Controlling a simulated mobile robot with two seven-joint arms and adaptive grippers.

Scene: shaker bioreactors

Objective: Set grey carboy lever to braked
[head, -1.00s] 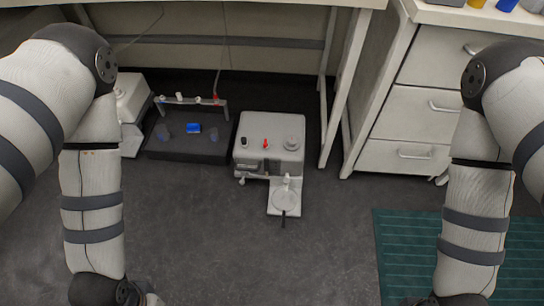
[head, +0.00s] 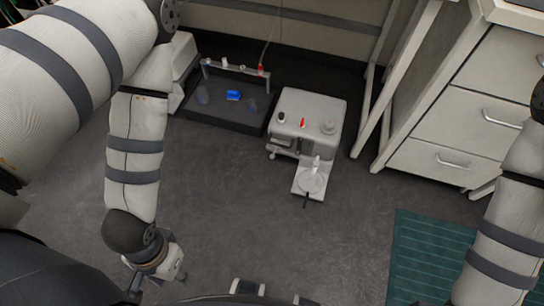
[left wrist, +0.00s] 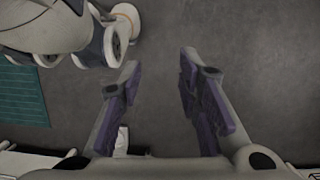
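A light grey box-shaped unit (head: 308,118) stands on the floor in the head view. A black cap, a red piece (head: 302,123) and a round grey cap sit on its top. A small pale plate (head: 309,181) juts from its front, with a white upright piece and a dark tip at the front edge. I cannot tell which part is the carboy lever or its setting. My left gripper (head: 158,272) is low at the left, well apart from the unit. In the left wrist view its two fingers (left wrist: 160,68) are spread and empty above bare floor. My right gripper is out of view.
White drawers (head: 440,145) stand at the right. A green mat (head: 430,260) lies at lower right. The floor before the unit is clear.

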